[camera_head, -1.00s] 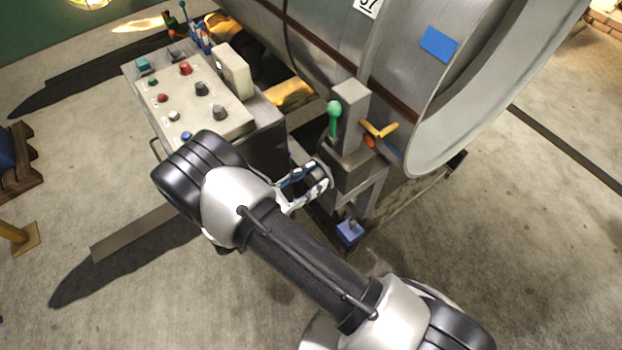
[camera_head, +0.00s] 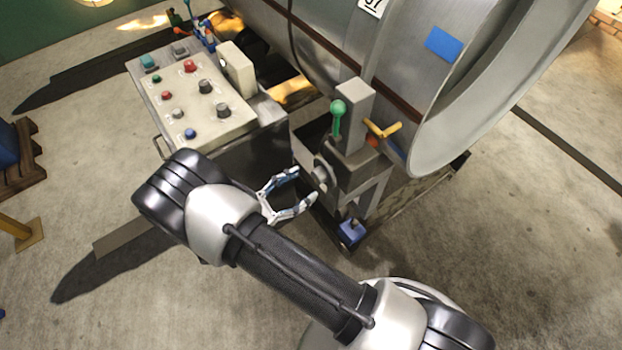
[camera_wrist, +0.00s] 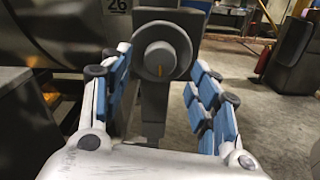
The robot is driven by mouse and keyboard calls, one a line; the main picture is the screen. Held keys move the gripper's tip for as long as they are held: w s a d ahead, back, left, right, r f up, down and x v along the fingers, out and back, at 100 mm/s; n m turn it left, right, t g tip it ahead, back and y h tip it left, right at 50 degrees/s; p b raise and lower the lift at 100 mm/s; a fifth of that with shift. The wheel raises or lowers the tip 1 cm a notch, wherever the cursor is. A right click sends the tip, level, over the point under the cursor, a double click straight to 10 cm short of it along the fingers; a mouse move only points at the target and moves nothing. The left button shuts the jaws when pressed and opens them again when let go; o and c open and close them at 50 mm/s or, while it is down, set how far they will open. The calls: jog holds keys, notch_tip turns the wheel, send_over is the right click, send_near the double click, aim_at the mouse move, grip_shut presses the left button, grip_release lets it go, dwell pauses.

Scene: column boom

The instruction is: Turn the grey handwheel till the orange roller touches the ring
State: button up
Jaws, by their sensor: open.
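The grey handwheel (camera_head: 321,174) is on the left side of the grey stand (camera_head: 352,166). In the wrist view the handwheel (camera_wrist: 162,50) is a round grey disc with a hub and a small yellow mark. My gripper (camera_head: 304,186) is open, with its fingertips facing the wheel. In the wrist view my gripper (camera_wrist: 160,62) has one blue-padded finger on either side of the wheel; nothing is held. The orange roller (camera_head: 373,141) shows partly below a yellow handle, near the pale ring (camera_head: 425,160) of the drum. Whether roller and ring touch cannot be told.
A green-knobbed lever (camera_head: 338,112) and the yellow handle (camera_head: 386,130) rise close above the wheel. A control box (camera_head: 205,110) stands left of the stand. A blue block (camera_head: 351,232) sits low at the stand's foot. Open concrete floor lies in front.

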jog(key=v, duration=0.7)
jog(key=shift+r, duration=0.1)
jog(key=s+d+r+m+g+y, duration=0.1)
jog(key=d+r+m+g+y, duration=0.4)
jog(key=d+r+m+g, duration=0.85)
jog(key=s+d+r+m+t+y, duration=0.8)
jog(key=s+r, duration=0.4)
jog(key=r, duration=0.2)
jog(key=shift+s+d+m+y, duration=0.15)
jog(key=shift+s+m+y, duration=0.15)
jog(key=shift+m+y, duration=0.55)
dwell(1.7)
